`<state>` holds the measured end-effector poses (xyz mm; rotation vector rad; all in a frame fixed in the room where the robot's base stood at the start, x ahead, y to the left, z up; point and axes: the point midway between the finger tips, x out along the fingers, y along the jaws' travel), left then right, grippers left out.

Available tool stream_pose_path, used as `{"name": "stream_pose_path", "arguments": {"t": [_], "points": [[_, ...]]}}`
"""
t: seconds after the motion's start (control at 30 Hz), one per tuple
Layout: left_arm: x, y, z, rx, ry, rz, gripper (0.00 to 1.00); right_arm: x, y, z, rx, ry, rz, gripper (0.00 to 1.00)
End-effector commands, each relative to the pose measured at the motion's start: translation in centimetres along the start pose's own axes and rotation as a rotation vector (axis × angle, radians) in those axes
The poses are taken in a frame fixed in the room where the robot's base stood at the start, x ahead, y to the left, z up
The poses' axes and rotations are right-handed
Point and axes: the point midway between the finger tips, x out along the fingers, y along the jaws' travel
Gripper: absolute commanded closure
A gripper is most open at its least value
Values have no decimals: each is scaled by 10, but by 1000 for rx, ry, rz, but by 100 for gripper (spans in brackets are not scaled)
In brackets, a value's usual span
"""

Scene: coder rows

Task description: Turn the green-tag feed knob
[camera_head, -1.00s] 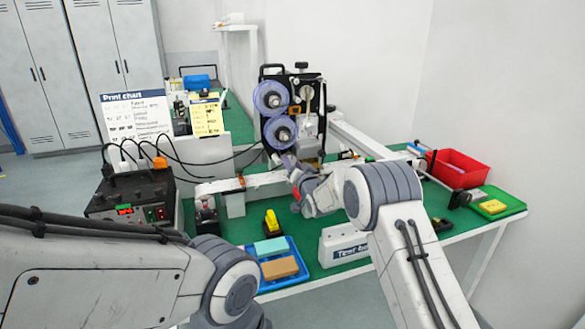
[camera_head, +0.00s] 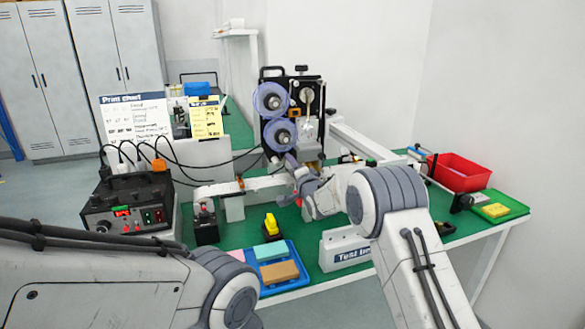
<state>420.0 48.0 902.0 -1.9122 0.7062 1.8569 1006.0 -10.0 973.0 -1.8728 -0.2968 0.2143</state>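The coder machine (camera_head: 310,95), a black and grey unit with two purple reels (camera_head: 272,115), stands at the back middle of the green table. I cannot make out a green-tagged feed knob on it or elsewhere. My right arm reaches in from the lower right, and its gripper (camera_head: 294,168) is small and partly hidden just below the lower reel, in front of the machine. Whether its fingers are open or touching anything is unclear. My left arm comes in at the lower left, and its gripper is out of the frame.
A black control box (camera_head: 130,208) with cables and a red display stands at the left. A blue tray (camera_head: 293,285) with blocks, a white labelled box (camera_head: 343,249) and a yellow-topped item (camera_head: 271,226) sit in front. A red bin (camera_head: 460,173) and green tray (camera_head: 499,207) are at the right.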

Motion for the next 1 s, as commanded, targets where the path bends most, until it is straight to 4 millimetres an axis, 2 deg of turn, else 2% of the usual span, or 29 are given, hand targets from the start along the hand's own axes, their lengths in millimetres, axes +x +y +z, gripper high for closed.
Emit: {"name": "stream_pose_path", "arguments": {"t": [0.53, 0.57, 0.6, 0.63, 1.0], "points": [[0, 0, 0, 0, 0, 0, 50, 0, 1, -1, 28, 2, 1, 100], [0, 0, 0, 0, 0, 0, 50, 0, 1, -1, 28, 2, 1, 43], [0, 0, 0, 0, 0, 0, 50, 0, 1, -1, 28, 2, 1, 27], [0, 0, 0, 0, 0, 0, 50, 0, 1, -1, 28, 1, 1, 17], [1, 0, 0, 0, 0, 0, 50, -2, 0, 0, 27, 0, 0, 17]]}}
